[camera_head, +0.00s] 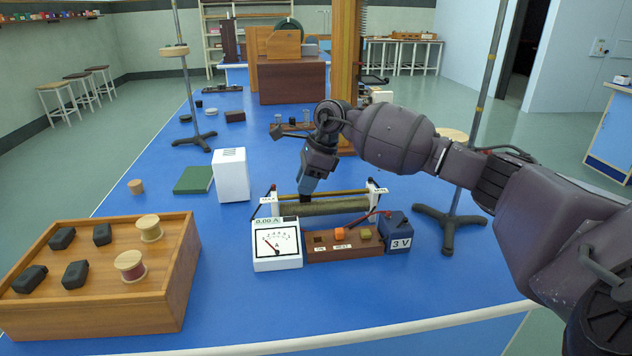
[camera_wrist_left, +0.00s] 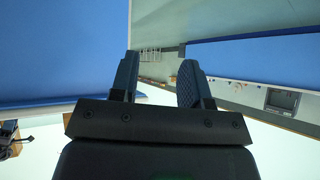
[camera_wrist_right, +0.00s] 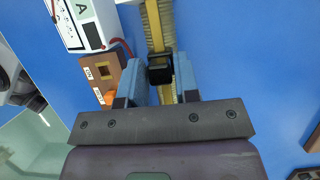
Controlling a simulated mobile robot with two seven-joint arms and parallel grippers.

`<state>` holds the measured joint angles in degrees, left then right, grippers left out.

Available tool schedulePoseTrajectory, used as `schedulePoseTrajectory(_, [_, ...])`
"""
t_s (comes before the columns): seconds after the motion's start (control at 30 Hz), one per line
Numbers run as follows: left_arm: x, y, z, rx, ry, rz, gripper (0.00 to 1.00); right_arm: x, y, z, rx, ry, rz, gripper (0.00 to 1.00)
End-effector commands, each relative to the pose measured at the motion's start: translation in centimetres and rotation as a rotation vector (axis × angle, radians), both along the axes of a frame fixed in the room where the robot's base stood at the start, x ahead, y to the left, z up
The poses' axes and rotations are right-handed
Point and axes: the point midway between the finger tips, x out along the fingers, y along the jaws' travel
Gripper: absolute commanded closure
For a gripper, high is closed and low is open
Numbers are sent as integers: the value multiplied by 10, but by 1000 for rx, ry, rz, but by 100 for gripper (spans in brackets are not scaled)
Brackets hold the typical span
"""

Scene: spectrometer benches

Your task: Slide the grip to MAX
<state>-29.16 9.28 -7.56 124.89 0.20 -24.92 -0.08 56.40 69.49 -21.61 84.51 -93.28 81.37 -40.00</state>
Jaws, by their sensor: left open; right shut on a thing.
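A rheostat (camera_head: 335,207) with a ribbed coil and a brass rod stands on the blue bench. Its black grip (camera_wrist_right: 160,72) sits between the fingers of my right gripper (camera_wrist_right: 161,78) in the right wrist view. Small white labels mark the left end (camera_head: 268,199) and right end (camera_head: 381,190); the left one seems to read MAX. My left gripper (camera_wrist_left: 160,82) is open and empty, away from the rheostat.
A white ammeter (camera_head: 276,245) showing 0.00 A, a brown switch block (camera_head: 345,243) and a blue 3 V box (camera_head: 396,230) stand in front of the rheostat. A wooden tray (camera_head: 90,305) is at left. A white box (camera_head: 231,175) and stand (camera_head: 447,218) flank the rheostat.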

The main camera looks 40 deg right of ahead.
Motion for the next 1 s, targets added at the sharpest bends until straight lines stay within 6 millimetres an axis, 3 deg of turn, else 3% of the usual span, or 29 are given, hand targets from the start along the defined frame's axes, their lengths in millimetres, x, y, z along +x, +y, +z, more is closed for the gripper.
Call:
schedulePoseTrajectory(0.23, [9,-1,0,2,-15,-7,57,20,33,-2,3,-1,4,100])
schedulePoseTrajectory(0.67, [7,0,-1,6,-10,-8,57,24,41,1,6,-4,2,100])
schedulePoseTrajectory(0.7, [7,0,-2,6,-10,-8,57,24,41,1,6,-4,2,66])
schedulePoseTrajectory(0.8, [6,0,-2,6,-8,-8,57,24,41,1,5,-4,2,51])
schedulePoseTrajectory(1.0, [6,0,-2,6,-7,-9,57,24,40,0,3,-3,2,51])
